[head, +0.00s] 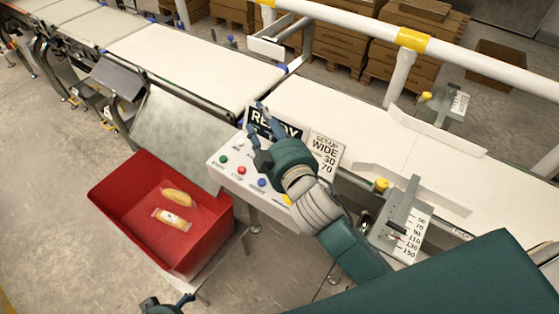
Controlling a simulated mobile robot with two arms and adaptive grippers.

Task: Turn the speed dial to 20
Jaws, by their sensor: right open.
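A white control box (226,167) stands at the near side of the belt, with a green, a red and a blue button on its face. My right gripper (256,122) is open and empty, over the box's upper right part and in front of the display that reads "READY". The speed dial is not visible; my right gripper and wrist cover part of the box, and I cannot tell whether they hide it. My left gripper (167,303) shows only in part at the bottom edge, well away from the box; its jaw state is unclear.
A sign (326,153) reads "SET-UP WIDE 30 70". A red bin (118,196) with two wrapped items stands left of the box. The white belt (335,112) lies behind. Scaled guide brackets (411,235) with yellow knobs (381,184) stand at right. A white rail crosses the back.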

